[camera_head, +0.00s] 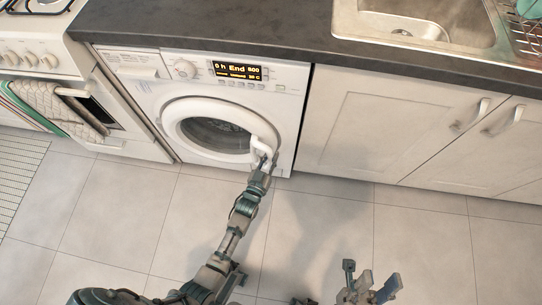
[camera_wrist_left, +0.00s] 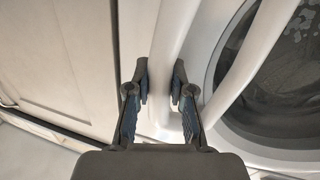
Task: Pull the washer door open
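The white washer (camera_head: 285,100) stands under the dark counter with its round door (camera_head: 180,127) shut, as far as I can see. The door's white handle (camera_head: 262,146) is on the right side of the door. My left gripper (camera_head: 265,162) is at this handle. In the left wrist view its two fingers (camera_wrist_left: 161,82) lie on either side of the white handle bar (camera_wrist_left: 172,35), and the bar fills the gap between them. The glass of the door (camera_wrist_left: 285,80) shows at the right there. My right gripper (camera_head: 368,282) is open and empty over the floor, away from the washer.
A white cabinet (camera_head: 370,130) stands right of the washer. A stove (camera_head: 35,45) with hanging towels (camera_head: 48,105) stands to the left. A sink (camera_head: 420,25) is set in the counter (camera_head: 250,32). The tiled floor (camera_head: 120,205) before the washer is clear apart from my arms.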

